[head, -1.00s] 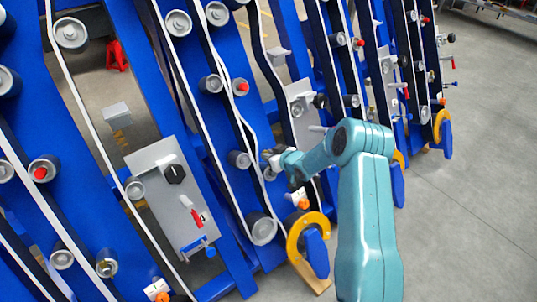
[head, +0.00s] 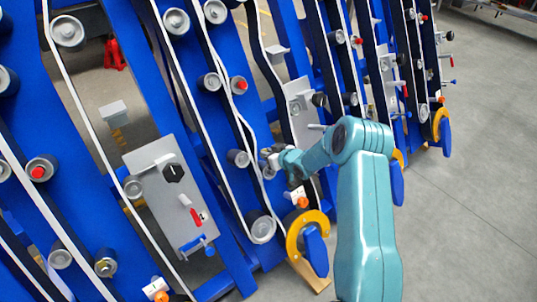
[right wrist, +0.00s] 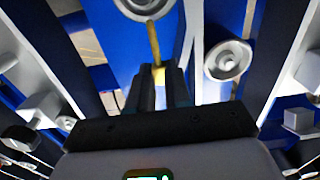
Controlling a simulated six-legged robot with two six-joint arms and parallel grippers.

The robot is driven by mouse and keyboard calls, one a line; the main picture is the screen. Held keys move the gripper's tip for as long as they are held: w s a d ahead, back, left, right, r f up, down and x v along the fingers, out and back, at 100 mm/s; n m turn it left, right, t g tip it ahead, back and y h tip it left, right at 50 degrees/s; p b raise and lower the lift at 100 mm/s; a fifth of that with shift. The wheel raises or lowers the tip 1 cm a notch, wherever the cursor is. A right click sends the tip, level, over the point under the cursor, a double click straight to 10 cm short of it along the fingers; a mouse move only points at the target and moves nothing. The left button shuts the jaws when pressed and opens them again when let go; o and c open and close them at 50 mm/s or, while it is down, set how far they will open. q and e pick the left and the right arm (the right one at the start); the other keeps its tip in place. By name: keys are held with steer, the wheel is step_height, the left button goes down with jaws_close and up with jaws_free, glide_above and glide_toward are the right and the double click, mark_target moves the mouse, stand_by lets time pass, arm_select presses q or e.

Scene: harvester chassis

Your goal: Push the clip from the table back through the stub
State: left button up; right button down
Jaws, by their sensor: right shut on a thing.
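My right gripper (head: 268,158) reaches in from the right among the blue chassis rows in the head view. In the right wrist view its dark fingers (right wrist: 160,85) are shut on a small yellow piece with a thin brass-coloured rod, which I take to be the clip (right wrist: 154,42). The rod points up the picture toward a grey round stub (right wrist: 145,4) on a blue panel. I cannot tell whether the rod touches or enters the stub. The clip is too small to make out in the head view. My left gripper is not in view.
A second grey round roller (right wrist: 228,61) stands right of the fingers. Slanted blue panels with white belts and rollers (head: 238,158) crowd around the gripper. A yellow hooked part (head: 307,232) stands below it. Open grey floor (head: 480,200) lies at the right.

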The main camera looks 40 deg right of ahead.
mark_target(273, 174)
steer(key=shift+b, duration=0.3)
stand_by(0.7)
steer(key=shift+s+a+f+b, duration=0.1)
steer(key=shift+s+f+b, duration=0.4)
steer(key=shift+f+b, duration=0.3)
steer(key=shift+s+a+f+b, duration=0.1)
steer(key=shift+s+f+b, duration=0.45)
steer(key=shift+f, duration=0.35)
steer(key=shift+s+f+b, duration=0.45)
steer(key=shift+f+b, duration=0.3)
steer(key=shift+f, duration=0.1)
steer(key=c, duration=1)
jaws_free()
steer(key=p+v, duration=0.2)
steer(key=v, duration=1.4)
steer(key=shift+s+r, duration=0.1)
steer(key=shift+r, duration=0.05)
steer(key=shift+a, duration=0.1)
